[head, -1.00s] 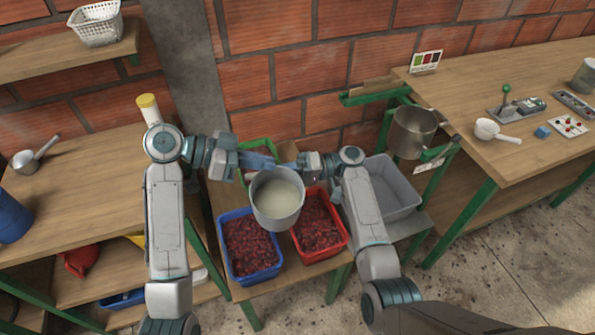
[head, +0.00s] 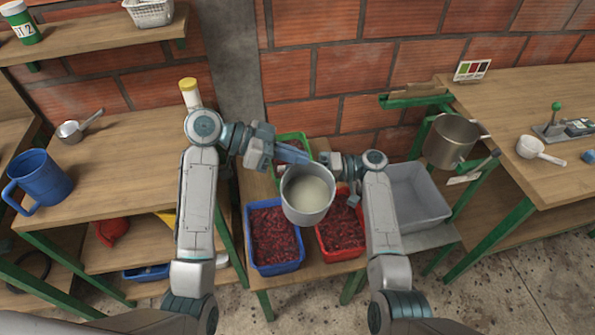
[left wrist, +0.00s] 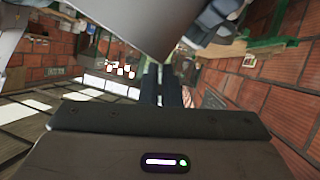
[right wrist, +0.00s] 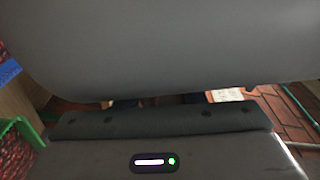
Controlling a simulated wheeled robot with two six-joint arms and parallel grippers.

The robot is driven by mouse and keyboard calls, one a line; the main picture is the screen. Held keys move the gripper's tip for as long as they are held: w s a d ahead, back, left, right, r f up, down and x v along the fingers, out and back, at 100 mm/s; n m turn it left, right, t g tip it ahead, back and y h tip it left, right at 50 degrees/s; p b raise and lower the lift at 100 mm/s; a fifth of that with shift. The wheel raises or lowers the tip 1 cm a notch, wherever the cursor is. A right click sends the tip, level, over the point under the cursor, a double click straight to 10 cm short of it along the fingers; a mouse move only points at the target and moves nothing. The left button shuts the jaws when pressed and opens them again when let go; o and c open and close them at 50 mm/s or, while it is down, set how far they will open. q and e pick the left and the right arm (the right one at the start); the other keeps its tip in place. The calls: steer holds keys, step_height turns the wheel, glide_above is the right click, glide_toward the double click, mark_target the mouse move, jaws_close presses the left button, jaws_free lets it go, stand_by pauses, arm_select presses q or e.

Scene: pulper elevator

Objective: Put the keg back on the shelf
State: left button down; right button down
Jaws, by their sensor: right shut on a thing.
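The keg, as far as I can tell, is a grey round vessel (head: 307,208) with a pale fill. It is upright above the crates in the head view. My right gripper (head: 343,170) is shut on it at its right side. The vessel's grey wall (right wrist: 170,45) fills the top of the right wrist view and hides the fingertips. My left gripper (head: 290,153) is at its back left rim; its fingers look close together, but whether they hold anything is unclear. Grey metal (left wrist: 145,20) is close above them in the left wrist view. The wooden shelf (head: 100,41) is at upper left.
On the shelf are a white basket (head: 150,11) and a green-and-white jar (head: 20,24). Blue (head: 273,270), red (head: 336,258) and green (head: 293,138) crates lie below the vessel.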

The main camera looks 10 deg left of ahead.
arm_select(q)
steer(key=c, duration=1.6)
jaws_free()
steer(key=shift+r, duration=0.15)
